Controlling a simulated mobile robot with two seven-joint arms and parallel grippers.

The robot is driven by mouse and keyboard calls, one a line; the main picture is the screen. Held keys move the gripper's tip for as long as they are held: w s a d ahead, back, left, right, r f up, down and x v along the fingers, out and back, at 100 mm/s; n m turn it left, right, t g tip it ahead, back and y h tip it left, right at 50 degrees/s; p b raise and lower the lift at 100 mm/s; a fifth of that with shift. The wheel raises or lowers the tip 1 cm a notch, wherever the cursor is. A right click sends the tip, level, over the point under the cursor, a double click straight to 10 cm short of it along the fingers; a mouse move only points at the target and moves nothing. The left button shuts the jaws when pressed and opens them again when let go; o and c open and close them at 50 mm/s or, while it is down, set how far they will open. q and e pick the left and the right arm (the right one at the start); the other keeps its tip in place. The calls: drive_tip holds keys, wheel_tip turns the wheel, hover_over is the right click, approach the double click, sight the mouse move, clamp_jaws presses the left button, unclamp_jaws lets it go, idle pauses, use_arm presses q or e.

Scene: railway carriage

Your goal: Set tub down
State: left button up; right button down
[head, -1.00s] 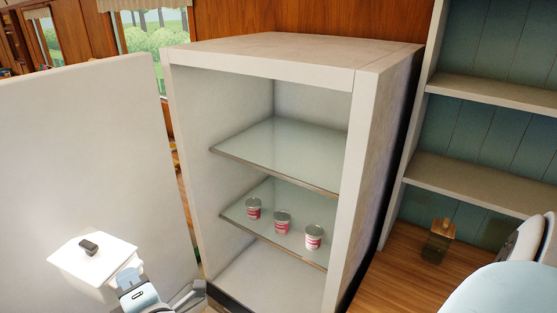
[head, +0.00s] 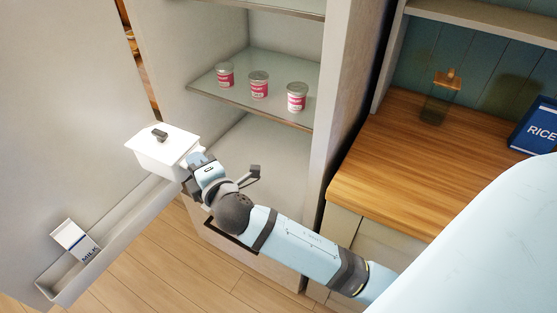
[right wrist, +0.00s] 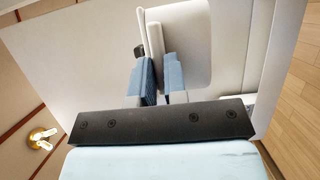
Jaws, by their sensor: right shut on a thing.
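The tub (head: 165,150) is a white, lidded, box-like container with a small dark knob on top. My right gripper (head: 193,163) is shut on the tub's near side and holds it up, roughly level, in front of the open fridge (head: 330,130). In the right wrist view the gripper's fingers (right wrist: 157,75) close on a white edge of the tub (right wrist: 188,45). My left gripper is not in view.
Several red-and-white yogurt cans, one of them here (head: 259,85), stand on a glass shelf (head: 230,98). The fridge floor below looks clear. The open door's bin (head: 110,245) holds a milk carton (head: 75,240). A wooden counter (head: 400,150) stands right.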

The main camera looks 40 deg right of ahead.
drive_tip(key=w+d+f+b, duration=0.1)
drive_tip(key=d+f+b, duration=0.2)
drive_tip(key=f+b, duration=0.35)
drive_tip(key=w+d+f+b, duration=0.1)
drive_tip(key=d+f+b, duration=0.2)
drive_tip(key=f+b, duration=0.4)
drive_tip(key=m+g+h+b, duration=0.5)
drive_tip(key=m+g+h, duration=0.8)
drive_tip(key=m+h, duration=0.3)
hover_over(273, 179)
wheel_tip(273, 179, down, 6)
drive_tip(key=n+h, duration=0.1)
drive_tip(key=shift+w+d+f+m+g+h+b, duration=0.15)
drive_tip(key=shift+f+m+g+b, duration=0.65)
drive_tip(key=shift+f, duration=1)
drive_tip(key=shift+s+a+f+m+g+h+b, duration=0.15)
drive_tip(key=shift+f+m+g+b, duration=0.3)
drive_tip(key=shift+f+g+b, duration=1)
drive_tip(key=shift+w+d+f+m+g+h+b, duration=0.2)
drive_tip(key=shift+f+m+g, duration=0.55)
drive_tip(key=shift+f, duration=1.45)
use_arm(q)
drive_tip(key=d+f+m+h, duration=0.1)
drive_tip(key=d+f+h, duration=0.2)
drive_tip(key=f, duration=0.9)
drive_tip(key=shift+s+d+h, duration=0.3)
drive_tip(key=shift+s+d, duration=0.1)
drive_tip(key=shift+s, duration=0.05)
use_arm(e)
drive_tip(key=shift+s+a+r, duration=0.1)
